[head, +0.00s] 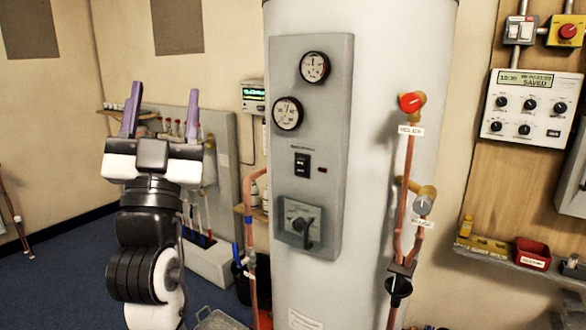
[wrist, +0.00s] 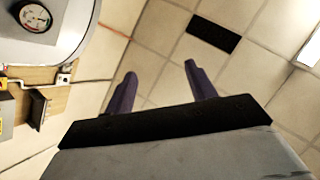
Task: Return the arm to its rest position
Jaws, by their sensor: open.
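My gripper (head: 162,110) is raised at the left of the head view, its two purple fingers pointing up and spread wide apart. Nothing is between them. My black and white arm stands upright below it, left of the large white cylinder. In the wrist view my gripper (wrist: 157,85) shows its two fingers apart and empty against the tiled ceiling.
The white cylinder (head: 385,60) carries a grey panel (head: 335,120) with two gauges and a lever. Copper pipes (head: 407,190) with a red knob run down its right side. A control box (head: 527,107) and shelf (head: 520,263) are at right. Blue floor (head: 60,265) lies open at left.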

